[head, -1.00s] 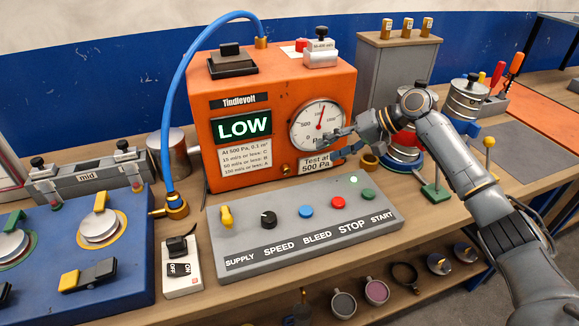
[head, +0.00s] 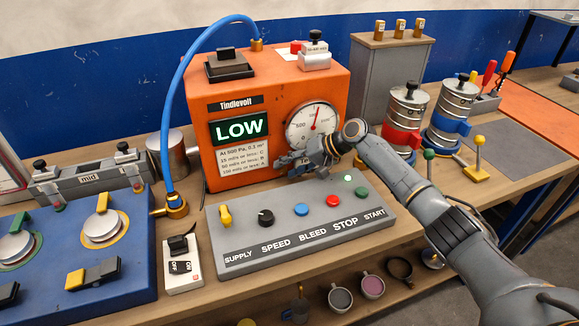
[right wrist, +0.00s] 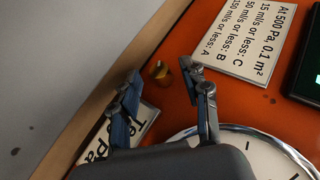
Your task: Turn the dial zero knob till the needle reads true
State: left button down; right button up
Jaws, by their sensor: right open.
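The round white dial (head: 308,120) is on the front of the orange Tindlevolt box (head: 285,85); its red needle points up and slightly right. In the right wrist view part of the dial (right wrist: 262,150) shows at the bottom right. A small brass knob (right wrist: 159,73) sits on the orange face beside the white label. My right gripper (right wrist: 161,80) is open, its two fingertips on either side of the knob with gaps; contact is not seen. In the head view my right gripper (head: 285,160) is below the dial and hides the knob. My left gripper is not in view.
A grey control panel (head: 290,235) with a dial, buttons and a yellow switch lies in front of the box. A blue hose (head: 167,120) arches over the left. Red (head: 404,120) and blue (head: 452,110) canisters stand to the right.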

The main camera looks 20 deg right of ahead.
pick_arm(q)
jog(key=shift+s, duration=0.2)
